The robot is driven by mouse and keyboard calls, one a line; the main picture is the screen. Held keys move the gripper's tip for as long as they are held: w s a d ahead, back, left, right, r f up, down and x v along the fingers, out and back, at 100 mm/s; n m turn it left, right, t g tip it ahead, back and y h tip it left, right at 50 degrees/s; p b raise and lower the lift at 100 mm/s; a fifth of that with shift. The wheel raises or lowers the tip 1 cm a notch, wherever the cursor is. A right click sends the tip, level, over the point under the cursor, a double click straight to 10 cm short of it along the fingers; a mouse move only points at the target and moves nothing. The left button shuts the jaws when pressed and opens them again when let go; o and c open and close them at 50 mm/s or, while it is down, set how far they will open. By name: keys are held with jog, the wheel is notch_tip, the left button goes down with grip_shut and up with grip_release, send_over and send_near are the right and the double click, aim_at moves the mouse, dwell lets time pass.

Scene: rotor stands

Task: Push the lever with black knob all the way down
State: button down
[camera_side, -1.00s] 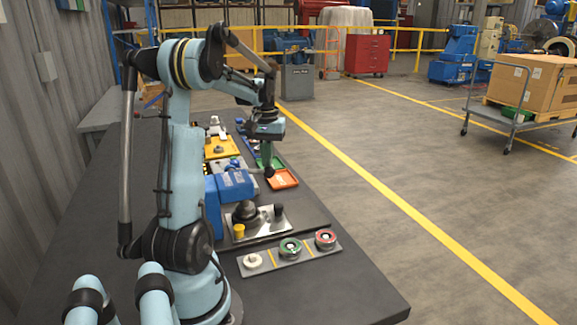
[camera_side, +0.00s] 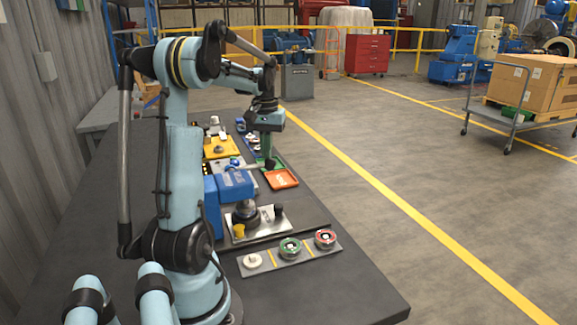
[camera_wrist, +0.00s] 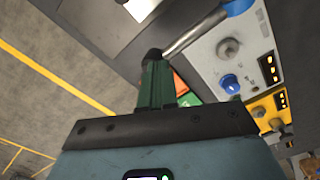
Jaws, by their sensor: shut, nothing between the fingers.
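The lever's metal rod (camera_wrist: 195,32) ends in a black knob (camera_wrist: 153,54) just beyond my fingertips in the wrist view. In the side view, the black knob (camera_side: 269,164) sits at the end of the rod, which sticks out nearly level from the blue and grey unit. My gripper (camera_wrist: 155,66) has its green fingers together and empty, pointing at the knob. In the side view, my gripper (camera_side: 265,156) hangs just above the knob. I cannot tell whether the tips touch it.
A blue box (camera_side: 236,186) stands by the lever. A metal plate with a dark dome (camera_side: 246,212) and a rotor stand strip (camera_side: 272,264) lie nearer. A yellow panel (camera_side: 222,147) is behind. The table's near end is clear.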

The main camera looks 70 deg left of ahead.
notch_tip(320, 180, up, 10)
dwell(1.1)
jog(key=shift+f, duration=0.1)
jog(key=w+d+f+m+t+y, duration=0.1)
jog(key=w+d+f+m+t, duration=0.2)
jog(key=d, duration=0.6)
jog(key=w+d+m+y, duration=0.1)
jog(key=w+d+m, duration=0.3)
jog(key=d, duration=0.6)
jog(key=s+d+f+m+t+h, duration=0.1)
jog(key=d+f, duration=0.3)
jog(key=d, duration=0.4)
jog(key=s+d+f+m+t+h, duration=0.1)
jog(key=d+f+m+t, duration=0.2)
jog(key=d, duration=0.5)
jog(key=shift+f+m, duration=0.35)
jog(key=shift+m, duration=0.15)
